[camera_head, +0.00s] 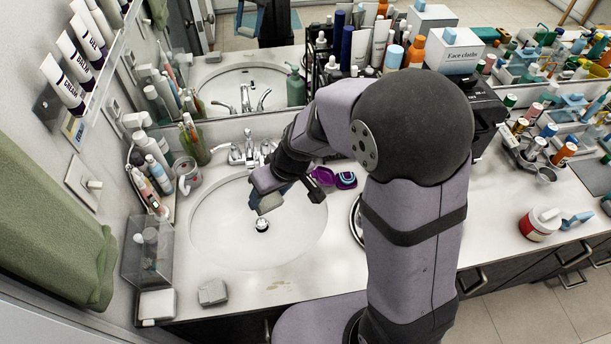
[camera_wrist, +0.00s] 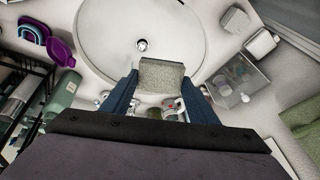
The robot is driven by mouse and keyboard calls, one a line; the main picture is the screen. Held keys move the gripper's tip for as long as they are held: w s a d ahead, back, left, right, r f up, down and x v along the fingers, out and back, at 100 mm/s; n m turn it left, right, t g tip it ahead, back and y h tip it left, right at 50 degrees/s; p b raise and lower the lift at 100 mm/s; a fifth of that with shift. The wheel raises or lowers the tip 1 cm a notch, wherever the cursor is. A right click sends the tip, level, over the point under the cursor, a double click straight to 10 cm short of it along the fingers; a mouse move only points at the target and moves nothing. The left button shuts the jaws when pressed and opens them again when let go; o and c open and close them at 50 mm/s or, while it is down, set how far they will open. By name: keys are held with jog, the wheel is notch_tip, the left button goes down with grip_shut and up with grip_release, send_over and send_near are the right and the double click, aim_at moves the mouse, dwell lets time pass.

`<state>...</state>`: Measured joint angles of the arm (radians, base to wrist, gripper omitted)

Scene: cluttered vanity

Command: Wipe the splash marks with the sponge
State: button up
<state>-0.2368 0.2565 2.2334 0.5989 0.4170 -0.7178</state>
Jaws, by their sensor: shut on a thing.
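A grey-green sponge (camera_wrist: 160,75) is between the two blue fingers of my gripper (camera_wrist: 160,84) in the wrist view. In the head view my gripper (camera_head: 272,198) hangs over the white sink basin (camera_head: 212,232), and the sponge (camera_head: 269,204) shows at its tip, just above the drain. The gripper is shut on the sponge. Faint brownish splash marks (camera_head: 279,284) lie on the counter in front of the basin, nearer the camera than my gripper. I cannot make them out in the wrist view.
A grey block (camera_head: 213,292) lies on the front counter left of the marks. A clear box (camera_head: 147,256) and white dish (camera_head: 157,304) stand at the left edge. The faucet (camera_head: 247,150), bottles and a cup (camera_head: 187,175) are behind; a purple case (camera_head: 323,176) is right.

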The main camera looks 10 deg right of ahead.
jog(key=s+a+f+n+g, duration=0.25)
jog(key=s+a+n, duration=0.35)
jog(key=s+a, duration=0.5)
jog(key=s+a+f+n, duration=0.2)
jog(key=s+f+n, duration=0.1)
jog(key=s, duration=0.2)
jog(key=shift+w+d+f+m+h, duration=0.15)
jog(key=shift+w+d+m+h, duration=0.15)
jog(key=shift+d+m+h, duration=0.4)
jog(key=shift+w+d+f+m+h, duration=0.15)
jog(key=shift+w+d+m+h, duration=0.15)
jog(key=shift+d+m, duration=0.65)
jog(key=shift+w+d+f+m+h, duration=0.2)
jog(key=shift+d+m+h, duration=0.4)
jog(key=shift+d, duration=0.55)
jog(key=shift+f+b, duration=2.45)
jog(key=shift+f, duration=0.05)
